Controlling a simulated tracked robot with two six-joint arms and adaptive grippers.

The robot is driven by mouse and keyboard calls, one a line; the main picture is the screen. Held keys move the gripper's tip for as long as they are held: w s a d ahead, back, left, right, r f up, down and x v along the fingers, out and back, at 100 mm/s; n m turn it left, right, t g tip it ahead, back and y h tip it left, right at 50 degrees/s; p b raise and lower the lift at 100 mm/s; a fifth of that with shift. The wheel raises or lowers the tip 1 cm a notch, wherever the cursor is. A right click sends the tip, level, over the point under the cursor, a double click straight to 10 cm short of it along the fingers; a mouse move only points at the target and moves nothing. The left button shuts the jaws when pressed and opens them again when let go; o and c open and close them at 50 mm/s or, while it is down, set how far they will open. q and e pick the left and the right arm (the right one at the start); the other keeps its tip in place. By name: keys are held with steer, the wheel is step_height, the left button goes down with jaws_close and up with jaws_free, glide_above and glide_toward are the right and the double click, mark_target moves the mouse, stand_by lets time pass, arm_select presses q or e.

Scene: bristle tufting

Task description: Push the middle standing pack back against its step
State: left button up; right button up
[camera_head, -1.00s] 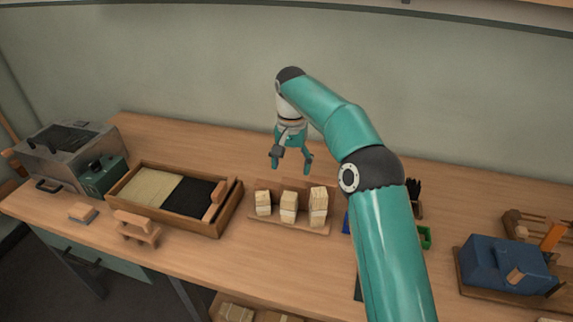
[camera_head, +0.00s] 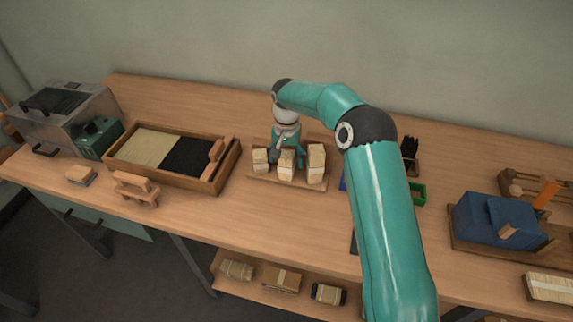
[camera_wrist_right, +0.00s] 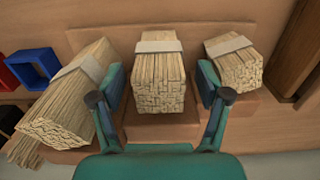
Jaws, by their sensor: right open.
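Three pale bristle packs with paper bands stand in a row on a wooden rack (camera_head: 262,179). The middle pack (camera_head: 287,168) also shows in the wrist view (camera_wrist_right: 160,75), end face toward the camera. The left pack (camera_head: 260,160) and the taller right pack (camera_head: 316,164) flank it; the wrist view reverses their sides. My right gripper (camera_head: 288,153) is low over the rack, partly hidden behind the packs. In the wrist view its open fingers (camera_wrist_right: 160,84) lie on either side of the middle pack, with small gaps showing. Contact with the step cannot be told. My left gripper is out of view.
A tray (camera_head: 228,169) with pale and black bristle lies left of the rack. Blue (camera_wrist_right: 33,67) and green (camera_head: 418,194) bins stand to the right in the head view. Bench is clear in front of the rack.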

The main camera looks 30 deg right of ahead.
mark_target(287, 166)
steer(key=shift+f, duration=1.55)
steer(key=c, duration=1.3)
steer(key=shift+o, duration=0.2)
steer(key=shift+w+d+p, duration=0.15)
steer(key=shift+d+p, duration=0.15)
steer(key=shift+d, duration=0.1)
steer(key=shift+w+d, duration=0.4)
steer(key=shift+w, duration=0.15)
steer(key=shift+r, duration=0.1)
steer(key=o, duration=1.2)
steer(key=shift+d, duration=0.1)
steer(key=shift+o, duration=0.2)
